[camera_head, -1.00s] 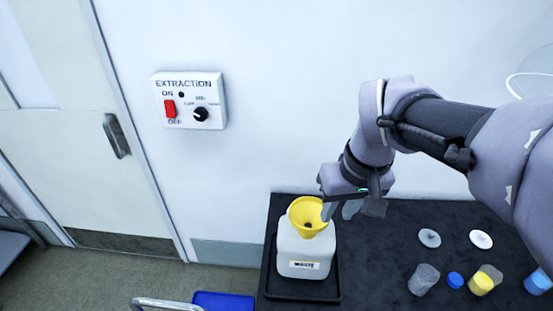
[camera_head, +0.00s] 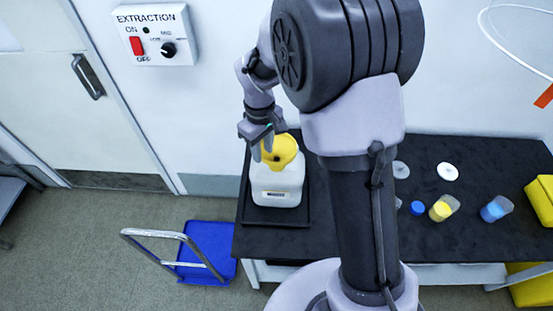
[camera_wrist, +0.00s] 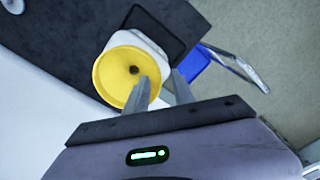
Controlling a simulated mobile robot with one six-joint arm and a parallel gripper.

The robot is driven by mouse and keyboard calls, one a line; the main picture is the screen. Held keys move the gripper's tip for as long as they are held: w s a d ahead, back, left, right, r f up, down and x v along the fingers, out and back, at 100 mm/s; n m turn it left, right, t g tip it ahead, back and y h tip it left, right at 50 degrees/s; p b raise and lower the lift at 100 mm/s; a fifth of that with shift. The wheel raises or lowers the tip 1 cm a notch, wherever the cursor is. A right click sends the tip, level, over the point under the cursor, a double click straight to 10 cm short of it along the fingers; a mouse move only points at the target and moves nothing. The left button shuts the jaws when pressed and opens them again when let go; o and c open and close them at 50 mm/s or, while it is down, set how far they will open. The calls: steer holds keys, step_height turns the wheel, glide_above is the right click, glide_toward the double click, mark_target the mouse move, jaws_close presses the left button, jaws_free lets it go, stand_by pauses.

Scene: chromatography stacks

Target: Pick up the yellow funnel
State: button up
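The yellow funnel (camera_head: 281,150) sits in the mouth of a white waste container (camera_head: 277,186), near the left end of the dark bench. In the wrist view the funnel (camera_wrist: 128,72) shows from above, wide mouth facing up, with a dark hole in its middle. My gripper (camera_head: 262,152) is at the funnel's left side in the head view. In the wrist view my gripper (camera_wrist: 163,92) is open: one finger overlaps the funnel's rim, the other is just outside it. I cannot tell whether either finger touches the funnel.
The container stands on a black tray (camera_head: 308,212) on the bench (camera_head: 448,236). To the right are a cup with yellow liquid (camera_head: 441,209), one with blue (camera_head: 493,210), and a blue cap (camera_head: 417,208). A blue cart (camera_head: 209,245) stands at the left. The wall is close behind.

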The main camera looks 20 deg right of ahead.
step_height(320, 180, down, 3)
steer(key=shift+w+r, duration=0.1)
steer(key=shift+r, duration=0.1)
jaws_close()
stand_by(1.2)
